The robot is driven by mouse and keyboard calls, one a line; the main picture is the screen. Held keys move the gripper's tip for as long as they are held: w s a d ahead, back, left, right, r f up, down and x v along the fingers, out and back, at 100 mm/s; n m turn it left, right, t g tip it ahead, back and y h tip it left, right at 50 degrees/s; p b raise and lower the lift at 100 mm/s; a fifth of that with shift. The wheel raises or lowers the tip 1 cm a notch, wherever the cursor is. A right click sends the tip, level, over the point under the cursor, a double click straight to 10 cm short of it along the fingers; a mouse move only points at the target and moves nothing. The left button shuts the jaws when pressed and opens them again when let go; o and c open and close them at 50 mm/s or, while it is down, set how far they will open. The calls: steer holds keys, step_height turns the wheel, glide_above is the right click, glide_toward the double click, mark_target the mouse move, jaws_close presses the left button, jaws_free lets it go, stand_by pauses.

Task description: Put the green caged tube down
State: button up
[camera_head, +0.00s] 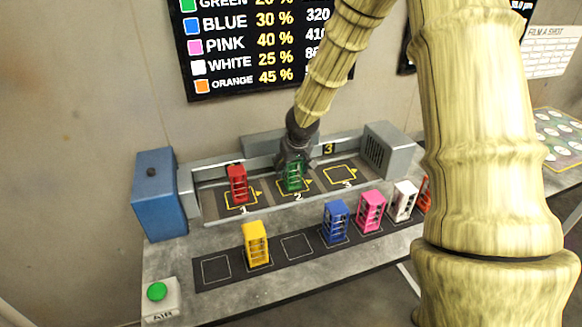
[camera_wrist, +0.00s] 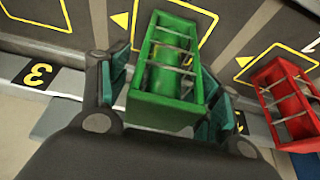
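The green caged tube (camera_head: 295,175) stands upright at the yellow-marked spot numbered 2 in the booth tray (camera_head: 266,205). My gripper (camera_head: 293,160) reaches down onto it from above. In the wrist view the green cage (camera_wrist: 168,75) sits between the two fingers of my gripper (camera_wrist: 170,100), with a teal pad close along each side. The gripper looks shut on the cage. The yellow outline of the spot shows around its far end. The cage's underside is hidden, so I cannot tell whether it touches the tray floor.
A red caged tube (camera_head: 237,184) stands at spot 1, close beside; spot 3 (camera_head: 341,175) is empty. A front mat holds yellow (camera_head: 256,244), blue (camera_head: 336,221), pink (camera_head: 371,211) and white (camera_head: 404,200) cages. A blue box (camera_head: 158,200) and grey vent box (camera_head: 390,148) flank the tray.

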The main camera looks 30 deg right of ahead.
steer(key=shift+r, duration=0.1)
steer(key=shift+r, duration=0.4)
steer(key=v, duration=1.1)
steer(key=shift+s, duration=0.3)
steer(key=shift+a, duration=0.15)
stand_by(0.9)
